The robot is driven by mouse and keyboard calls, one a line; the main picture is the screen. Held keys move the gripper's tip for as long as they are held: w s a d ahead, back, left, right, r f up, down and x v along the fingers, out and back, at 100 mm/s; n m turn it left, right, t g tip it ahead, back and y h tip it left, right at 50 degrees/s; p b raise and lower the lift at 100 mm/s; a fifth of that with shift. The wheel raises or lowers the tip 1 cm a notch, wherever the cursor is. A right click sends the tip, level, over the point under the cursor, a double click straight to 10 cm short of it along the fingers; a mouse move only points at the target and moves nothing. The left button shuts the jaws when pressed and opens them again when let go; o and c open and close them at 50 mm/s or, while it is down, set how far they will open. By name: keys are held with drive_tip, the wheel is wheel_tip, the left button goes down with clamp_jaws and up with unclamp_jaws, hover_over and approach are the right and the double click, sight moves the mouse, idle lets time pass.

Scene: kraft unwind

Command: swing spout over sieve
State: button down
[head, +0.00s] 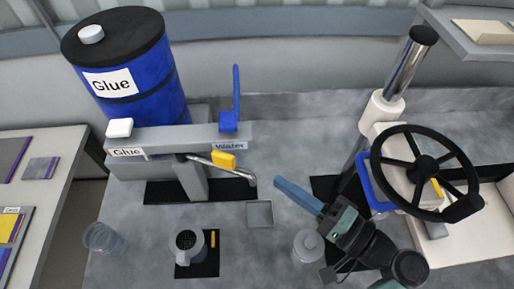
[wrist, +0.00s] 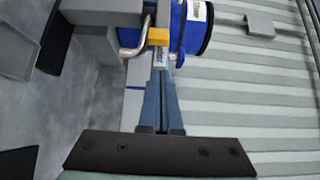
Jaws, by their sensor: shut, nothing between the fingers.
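The metal spout (head: 236,170) with a yellow tab (head: 223,159) reaches right from the glue and water stand, its bent end above the counter. It is not above the sieve (head: 187,240), a dark mesh in a grey cup on a black mat lower left. In the wrist view the spout (wrist: 127,51) and yellow tab (wrist: 158,37) show beyond the fingertips. My gripper (head: 278,182) is shut and empty, with long blue-grey fingers pointing left, to the right of the spout end and apart from it. The fingers also show in the wrist view (wrist: 161,75). The sieve is not identifiable there.
A blue glue drum (head: 135,80) stands behind the stand. A blue lever (head: 236,95) rises at its right. A clear cup (head: 104,239) is at lower left and a lidded jar (head: 308,245) lies below my gripper. A black handwheel (head: 425,170) is at right.

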sight(219, 164)
drive_tip(key=shift+s+a, duration=0.1)
drive_tip(key=p+x, duration=0.3)
drive_tip(key=x, duration=0.6)
drive_tip(key=shift+r, duration=0.15)
drive_tip(key=shift+w+a+p, duration=0.35)
drive_tip(key=shift+w, duration=0.1)
drive_tip(key=shift+s, duration=0.1)
